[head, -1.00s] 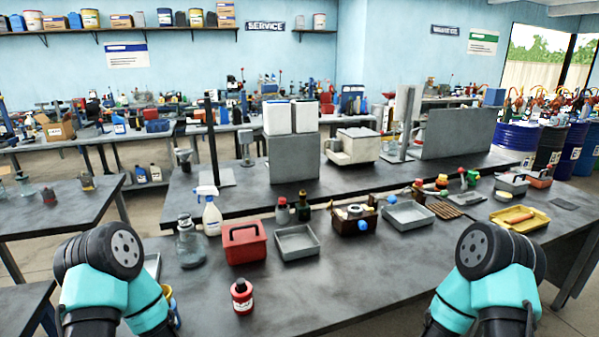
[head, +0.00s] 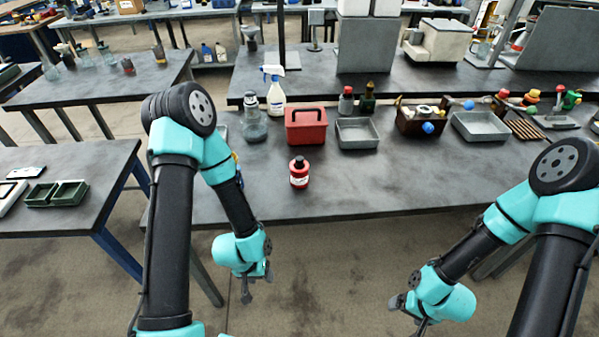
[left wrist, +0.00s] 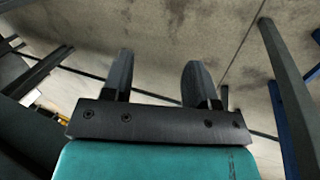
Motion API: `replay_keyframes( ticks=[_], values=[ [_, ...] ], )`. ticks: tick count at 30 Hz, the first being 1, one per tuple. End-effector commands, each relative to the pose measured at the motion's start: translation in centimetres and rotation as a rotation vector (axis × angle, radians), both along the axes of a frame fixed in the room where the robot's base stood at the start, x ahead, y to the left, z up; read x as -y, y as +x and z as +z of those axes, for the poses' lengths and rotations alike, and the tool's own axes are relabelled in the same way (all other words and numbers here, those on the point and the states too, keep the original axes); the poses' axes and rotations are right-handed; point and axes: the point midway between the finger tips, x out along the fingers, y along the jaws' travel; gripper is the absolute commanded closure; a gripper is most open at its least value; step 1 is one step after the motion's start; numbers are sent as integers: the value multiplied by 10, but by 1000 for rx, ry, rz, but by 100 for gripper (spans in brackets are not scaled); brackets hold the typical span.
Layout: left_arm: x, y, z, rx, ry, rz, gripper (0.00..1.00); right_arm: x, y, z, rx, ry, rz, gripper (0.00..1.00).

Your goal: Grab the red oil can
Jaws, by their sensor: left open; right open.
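A small red can (head: 299,173) with a black cap and a white label stands upright near the front edge of the dark workbench (head: 370,190) in the head view. My left gripper (head: 257,288) hangs below and left of the can in the picture, in front of the bench edge, empty. In the left wrist view its two fingers (left wrist: 157,78) are apart over the floor, and the can does not show. My right gripper (head: 408,316) is open and empty, lower right, well away from the can.
The bench surface right of the can is clear. A side table (head: 100,205) stands at the left.

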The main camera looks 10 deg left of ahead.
Motion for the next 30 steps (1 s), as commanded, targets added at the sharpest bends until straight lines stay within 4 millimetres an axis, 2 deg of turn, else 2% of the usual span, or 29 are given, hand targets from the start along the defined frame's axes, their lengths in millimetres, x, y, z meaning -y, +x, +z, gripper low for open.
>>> replay_keyframes(
  ticks=[10,23,30],
  values=[
    [0,0,0,0,0,0,47,0,0,0,0,0,0,13],
    [0,0,0,0,0,0,5,0,0,0,0,0,0,13],
    [0,0,0,-1,0,-1,3,0,0,0,0,0,0,13]
  ],
)
